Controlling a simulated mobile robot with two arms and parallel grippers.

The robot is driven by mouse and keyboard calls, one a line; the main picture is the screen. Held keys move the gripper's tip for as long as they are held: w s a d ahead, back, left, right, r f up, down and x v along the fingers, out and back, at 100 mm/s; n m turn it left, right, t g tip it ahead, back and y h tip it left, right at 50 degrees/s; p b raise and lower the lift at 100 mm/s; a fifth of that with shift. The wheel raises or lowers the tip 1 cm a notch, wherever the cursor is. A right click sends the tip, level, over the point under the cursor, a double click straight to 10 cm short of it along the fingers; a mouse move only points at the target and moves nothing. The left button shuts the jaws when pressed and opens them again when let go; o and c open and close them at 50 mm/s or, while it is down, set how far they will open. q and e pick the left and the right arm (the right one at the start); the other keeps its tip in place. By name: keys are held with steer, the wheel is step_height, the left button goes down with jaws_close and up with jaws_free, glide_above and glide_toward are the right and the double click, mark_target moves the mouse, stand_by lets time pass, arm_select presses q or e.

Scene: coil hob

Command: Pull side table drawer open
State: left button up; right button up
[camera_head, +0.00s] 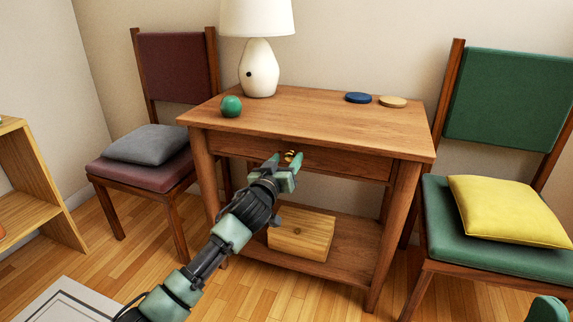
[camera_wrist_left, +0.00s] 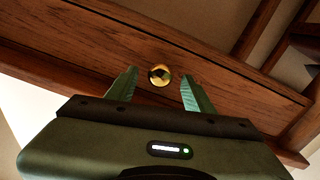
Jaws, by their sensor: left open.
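The wooden side table (camera_head: 320,120) stands against the wall. Its drawer (camera_head: 345,164) looks shut, with its front about flush with the table frame. A small brass knob (camera_head: 289,155) sits on the drawer front. My left gripper (camera_head: 284,160) is open in front of the drawer, its green fingers on either side of the knob in the picture. In the left wrist view the knob (camera_wrist_left: 160,75) shows between and slightly beyond the two fingertips (camera_wrist_left: 158,80). I cannot tell whether the fingers touch the drawer front. A green piece at the lower right corner may be my right arm; its gripper does not show.
A wooden box (camera_head: 302,235) sits on the lower shelf. Chairs with a grey cushion (camera_head: 146,144) and a yellow cushion (camera_head: 508,211) flank the table.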

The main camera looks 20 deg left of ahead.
arm_select(q)
steer(key=shift+w, duration=0.25)
steer(key=shift+c, duration=0.2)
jaws_close()
stand_by(1.1)
